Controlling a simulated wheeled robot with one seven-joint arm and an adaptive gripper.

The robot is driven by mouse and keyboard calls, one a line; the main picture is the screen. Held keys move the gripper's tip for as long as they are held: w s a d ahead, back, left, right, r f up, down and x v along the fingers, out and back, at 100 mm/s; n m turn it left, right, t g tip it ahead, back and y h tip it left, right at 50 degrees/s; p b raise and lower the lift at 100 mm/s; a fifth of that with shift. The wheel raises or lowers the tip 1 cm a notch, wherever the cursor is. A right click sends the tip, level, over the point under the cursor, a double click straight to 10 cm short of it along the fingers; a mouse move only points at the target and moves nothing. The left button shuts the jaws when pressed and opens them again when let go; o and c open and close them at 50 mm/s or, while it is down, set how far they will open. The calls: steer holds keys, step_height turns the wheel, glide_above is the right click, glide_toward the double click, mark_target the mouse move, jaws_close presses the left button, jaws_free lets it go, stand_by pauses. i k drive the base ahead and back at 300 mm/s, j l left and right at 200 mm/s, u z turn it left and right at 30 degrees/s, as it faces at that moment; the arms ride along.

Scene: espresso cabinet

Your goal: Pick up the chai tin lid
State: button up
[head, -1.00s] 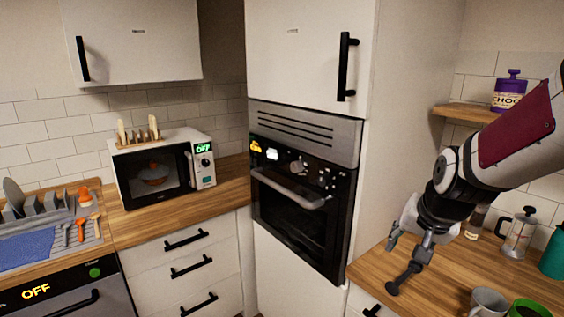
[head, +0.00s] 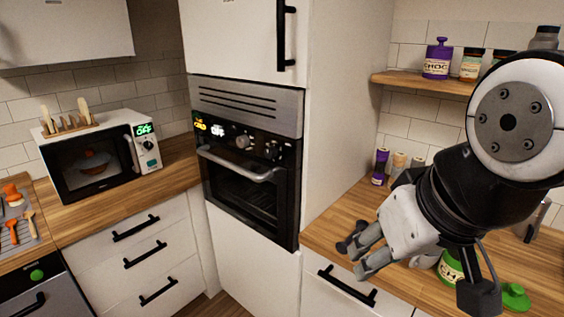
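The green lid (head: 515,297), with a knob on top, lies on the wooden counter at the lower right in the head view. The green tin (head: 452,268) with a pale label, of which "CH" shows, stands left of the lid; my arm hides part of it. My gripper (head: 357,257) hangs above the counter, left of the tin, and points to the lower left. Its fingers look apart, with nothing held between them. It is away from the lid in the picture.
A shelf (head: 400,82) above holds a purple CHOC jar (head: 437,60) and other jars. Several small bottles (head: 397,165) stand at the back of the counter. The tall oven cabinet (head: 345,110) borders the counter on the left. Counter space shows around the gripper.

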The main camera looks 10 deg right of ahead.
mark_target(515, 298)
steer(key=z, duration=1.55)
